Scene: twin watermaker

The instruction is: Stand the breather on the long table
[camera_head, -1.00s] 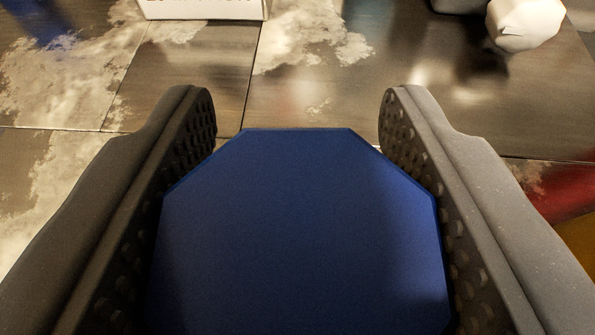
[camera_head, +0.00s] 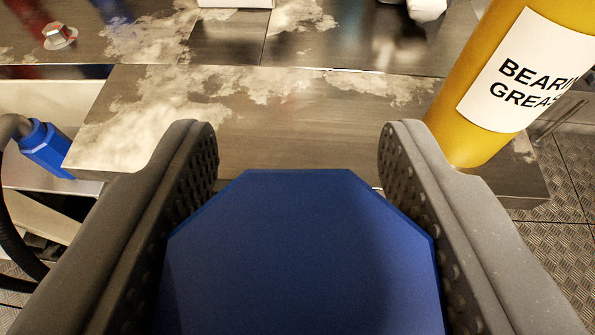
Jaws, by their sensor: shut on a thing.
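My gripper (camera_head: 298,150) is shut on a blue block with an eight-sided face, which I take to be the breather (camera_head: 300,255). The breather fills the lower middle of the view, with a dark studded finger pad on each side; its lower part is cut off by the frame. A dark grey table top with pale cloudy patches (camera_head: 290,125), apparently the long table, lies beyond and below the fingertips. The breather hides part of its front edge, and I cannot tell the height of the breather above it.
A yellow cylinder labelled bearing grease (camera_head: 465,125) stands at the right end of the near top. A blue fitting on a dark hose (camera_head: 45,150) is at left. A small silver-and-red thing (camera_head: 60,36) and a white box (camera_head: 235,3) lie farther back. The near top's middle is clear.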

